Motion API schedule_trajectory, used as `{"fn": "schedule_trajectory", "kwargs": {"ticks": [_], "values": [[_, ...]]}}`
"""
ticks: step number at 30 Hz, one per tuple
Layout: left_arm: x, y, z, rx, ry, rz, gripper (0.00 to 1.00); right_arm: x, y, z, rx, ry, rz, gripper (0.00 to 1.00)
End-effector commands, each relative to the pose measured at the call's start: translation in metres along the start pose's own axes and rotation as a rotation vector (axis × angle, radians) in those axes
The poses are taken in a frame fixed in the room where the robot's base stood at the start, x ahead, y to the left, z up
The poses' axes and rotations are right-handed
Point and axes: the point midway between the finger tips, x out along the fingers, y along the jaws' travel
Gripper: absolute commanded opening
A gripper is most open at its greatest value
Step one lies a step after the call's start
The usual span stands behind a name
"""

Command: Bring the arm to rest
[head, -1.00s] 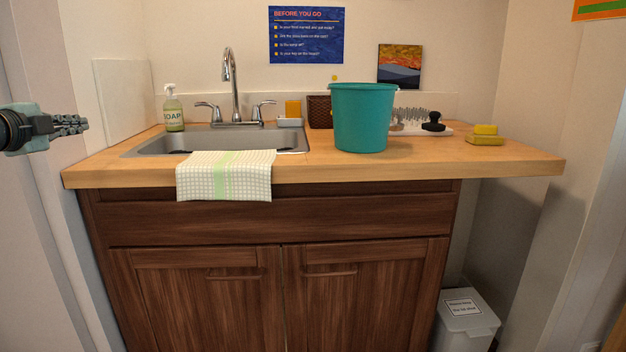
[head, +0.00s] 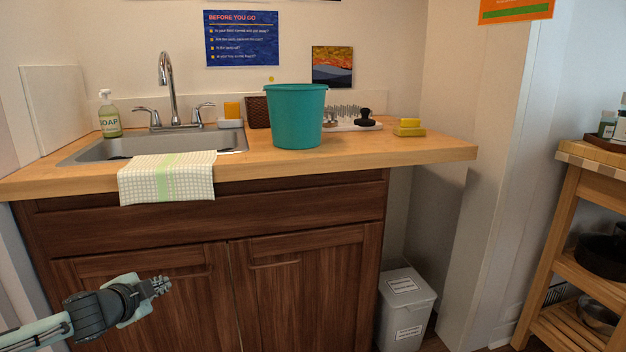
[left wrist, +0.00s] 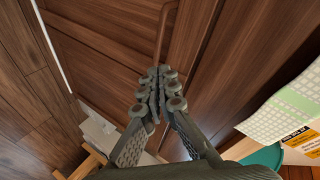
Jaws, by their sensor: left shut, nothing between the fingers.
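My left gripper (head: 160,286) is low in front of the dark wooden cabinet doors (head: 142,270), below the counter's edge, at the lower left of the head view. In the left wrist view, its fingers (left wrist: 157,84) are together with nothing between them, and the cabinet front with a bar handle (left wrist: 163,30) lies beyond. My left forearm comes in from the bottom left corner. My right gripper is in neither view.
A checked towel (head: 168,178) hangs over the counter's front edge (head: 300,168). A teal bucket (head: 297,118) stands on the counter beside the sink (head: 100,150). A white bin (head: 405,310) is right of the cabinet. A wooden shelf cart (head: 556,240) stands at the right.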

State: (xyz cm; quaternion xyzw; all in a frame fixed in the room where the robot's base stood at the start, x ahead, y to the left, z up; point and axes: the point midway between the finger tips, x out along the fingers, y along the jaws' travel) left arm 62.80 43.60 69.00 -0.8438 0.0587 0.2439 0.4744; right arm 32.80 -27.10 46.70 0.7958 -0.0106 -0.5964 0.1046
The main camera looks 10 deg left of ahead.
Motion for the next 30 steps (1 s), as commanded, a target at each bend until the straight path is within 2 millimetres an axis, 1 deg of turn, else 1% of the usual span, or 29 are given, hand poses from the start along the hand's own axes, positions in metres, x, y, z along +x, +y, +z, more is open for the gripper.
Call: {"fn": "schedule_trajectory", "kwargs": {"ticks": [1,2,3,5,6,8,9,11,12,15,18,21,23,30], "values": [[0.000,0.047,-0.004,-0.066,-0.018,0.051,0.00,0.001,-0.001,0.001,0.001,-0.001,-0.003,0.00],[-0.002,0.070,-0.003,-0.101,-0.037,0.073,0.00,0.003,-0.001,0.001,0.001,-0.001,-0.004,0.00],[-0.005,0.100,-0.002,-0.150,-0.065,0.103,0.00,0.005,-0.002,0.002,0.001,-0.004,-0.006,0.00],[-0.014,0.144,0.003,-0.226,-0.118,0.150,0.00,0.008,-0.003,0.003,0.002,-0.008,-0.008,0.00],[-0.022,0.172,0.007,-0.276,-0.158,0.180,0.00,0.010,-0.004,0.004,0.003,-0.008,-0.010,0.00],[-0.038,0.213,0.017,-0.354,-0.229,0.226,0.00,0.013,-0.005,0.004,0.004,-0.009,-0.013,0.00],[-0.051,0.240,0.025,-0.405,-0.283,0.258,0.00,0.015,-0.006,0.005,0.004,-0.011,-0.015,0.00],[-0.072,0.276,0.036,-0.475,-0.364,0.301,0.00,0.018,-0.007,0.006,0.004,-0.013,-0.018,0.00],[-0.087,0.297,0.044,-0.518,-0.417,0.328,0.00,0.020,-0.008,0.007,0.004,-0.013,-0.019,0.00],[-0.121,0.340,0.060,-0.601,-0.535,0.383,0.00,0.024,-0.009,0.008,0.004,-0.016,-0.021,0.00],[-0.147,0.367,0.071,-0.655,-0.620,0.420,0.00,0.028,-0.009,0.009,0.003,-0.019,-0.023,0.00],[-0.161,0.381,0.077,-0.683,-0.667,0.440,0.00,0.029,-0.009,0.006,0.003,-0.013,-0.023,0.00],[-0.165,0.385,0.079,-0.689,-0.680,0.445,0.00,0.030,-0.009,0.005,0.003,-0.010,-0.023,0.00],[-0.165,0.385,0.079,-0.689,-0.680,0.445,0.00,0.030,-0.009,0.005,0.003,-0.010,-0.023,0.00]]}}
